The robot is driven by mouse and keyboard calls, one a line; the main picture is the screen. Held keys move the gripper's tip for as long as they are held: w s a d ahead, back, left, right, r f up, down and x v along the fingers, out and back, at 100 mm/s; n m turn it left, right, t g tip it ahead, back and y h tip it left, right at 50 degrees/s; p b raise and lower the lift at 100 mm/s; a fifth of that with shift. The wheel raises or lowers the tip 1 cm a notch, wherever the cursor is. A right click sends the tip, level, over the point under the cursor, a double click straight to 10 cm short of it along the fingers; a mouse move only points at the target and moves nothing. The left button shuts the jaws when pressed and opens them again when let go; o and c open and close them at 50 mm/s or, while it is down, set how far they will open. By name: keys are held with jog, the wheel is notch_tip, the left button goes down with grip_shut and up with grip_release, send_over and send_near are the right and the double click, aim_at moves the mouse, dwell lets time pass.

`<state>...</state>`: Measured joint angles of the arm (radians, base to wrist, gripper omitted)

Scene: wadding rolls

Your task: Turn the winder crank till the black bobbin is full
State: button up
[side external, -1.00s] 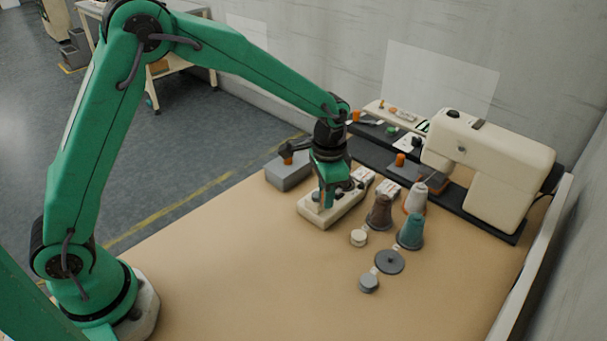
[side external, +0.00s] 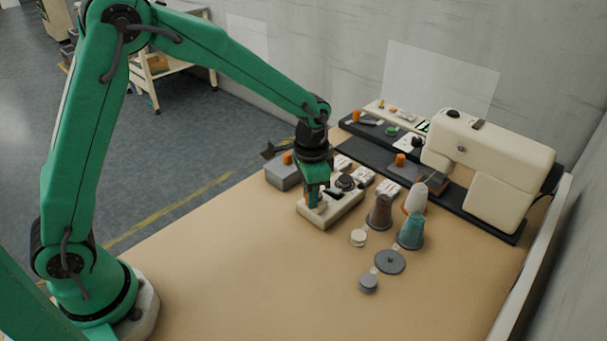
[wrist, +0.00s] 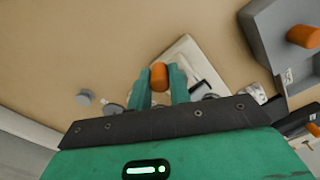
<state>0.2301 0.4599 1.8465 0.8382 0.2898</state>
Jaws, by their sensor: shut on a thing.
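The winder has a cream base (side external: 345,207) and stands in the middle of the table, below my gripper. A dark round part on its top, apparently the black bobbin (side external: 345,182), shows just right of my gripper; I cannot tell how much thread is on it. My gripper (side external: 316,202) is at the left part of the winder. In the wrist view, my gripper's green fingers (wrist: 160,88) are shut on an orange crank knob (wrist: 159,77) above the cream base (wrist: 186,55). My gripper hides most of the crank.
A grey box (side external: 283,176) with an orange knob stands behind left. Brown (side external: 379,212), white (side external: 416,198) and teal (side external: 411,232) thread cones stand right of the winder. A cream sewing machine (side external: 490,150) is at the back right. The front table is clear.

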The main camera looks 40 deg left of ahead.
jog(key=shift+w, duration=0.1)
jog(key=shift+w+a+r, duration=0.1)
jog(key=shift+w+a, duration=0.05)
jog(key=shift+a, duration=0.85)
jog(key=shift+w+a, duration=0.65)
jog(key=shift+w+a, duration=0.1)
jog(key=shift+w, duration=0.25)
jog(key=shift+w+a, duration=0.1)
jog(key=shift+w, duration=0.5)
